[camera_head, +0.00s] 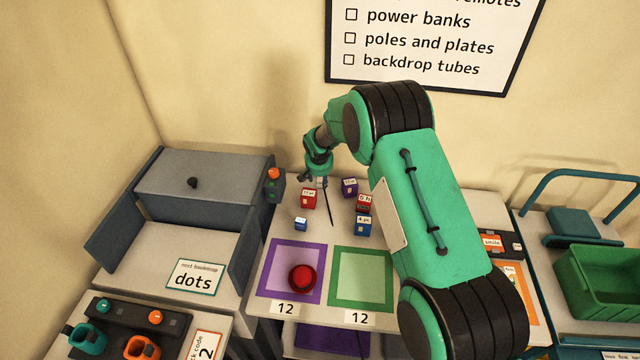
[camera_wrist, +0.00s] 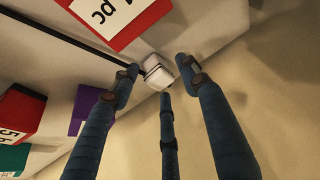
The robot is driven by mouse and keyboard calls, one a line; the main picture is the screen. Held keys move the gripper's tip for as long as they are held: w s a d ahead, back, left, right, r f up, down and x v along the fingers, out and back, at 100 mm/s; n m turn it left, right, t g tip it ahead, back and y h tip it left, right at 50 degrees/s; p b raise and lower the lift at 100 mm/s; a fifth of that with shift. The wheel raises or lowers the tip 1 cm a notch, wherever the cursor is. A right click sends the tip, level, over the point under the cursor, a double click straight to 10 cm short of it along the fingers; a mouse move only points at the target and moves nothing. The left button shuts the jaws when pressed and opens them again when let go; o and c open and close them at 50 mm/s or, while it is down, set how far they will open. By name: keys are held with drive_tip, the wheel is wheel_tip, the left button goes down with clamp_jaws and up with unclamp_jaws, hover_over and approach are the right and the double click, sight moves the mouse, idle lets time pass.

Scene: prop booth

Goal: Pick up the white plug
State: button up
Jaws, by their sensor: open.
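The white plug (camera_wrist: 157,72) lies on the counter in the wrist view, with a dark cord (camera_wrist: 70,44) running from it to the upper left. The fingertips of my gripper (camera_wrist: 160,79) are spread around the plug, and I see no clear contact. In the head view my gripper (camera_head: 316,180) is low at the back of the counter. The plug shows there as a small pale spot (camera_head: 321,184), partly hidden by my gripper. The cord runs forward from it as a thin dark line (camera_head: 329,207).
A red box (camera_head: 308,199) is close to my gripper, with a purple box (camera_head: 349,187), another red box (camera_head: 364,203) and blue boxes (camera_head: 363,226) nearby. A grey cabinet (camera_head: 205,180) stands left; a green crate (camera_head: 590,285) is right.

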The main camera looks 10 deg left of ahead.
sight(320, 180)
idle(0.4)
drive_tip(key=c, duration=1.1)
drive_tip(key=shift+r, duration=0.15)
drive_tip(key=shift+r+p, duration=0.4)
drive_tip(key=shift+r, duration=1.2)
drive_tip(key=shift+s+d+r, duration=0.1)
drive_tip(key=shift+s+r, duration=0.05)
drive_tip(key=shift+s, duration=0.15)
drive_tip(key=s+d, duration=0.1)
drive_tip(key=s, duration=0.3)
drive_tip(key=s+d+r, duration=0.1)
drive_tip(key=s+d, duration=0.1)
drive_tip(key=s, duration=0.3)
drive_tip(key=s+d, duration=0.2)
drive_tip(key=s, duration=0.3)
drive_tip(key=shift+s+d+r+p, duration=0.15)
drive_tip(key=shift+s+p, duration=0.05)
drive_tip(key=shift+p, duration=0.2)
